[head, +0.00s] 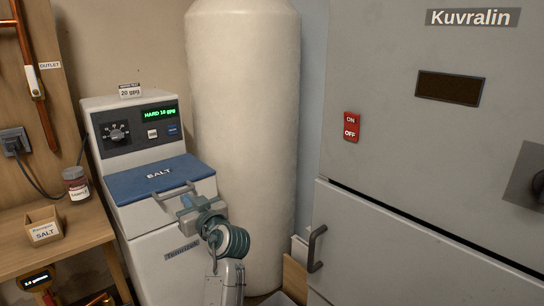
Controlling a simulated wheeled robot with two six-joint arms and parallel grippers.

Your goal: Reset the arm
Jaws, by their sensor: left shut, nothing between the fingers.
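My left gripper (187,203) is shut and empty. It is in front of the water softener (158,255), by the handle (172,191) of the blue SALT lid (150,178). The lid looks closed. I cannot tell whether the fingers touch the handle. My left arm reaches up to it from the bottom middle of the view. My right gripper is out of view.
A tall cream tank (243,130) stands right behind the arm. A grey cabinet (420,190) with a dark handle (316,248) and a red ON/OFF switch (351,126) fills the right. A wooden bench (75,243) at left holds a jar (76,183) and a salt box (43,226).

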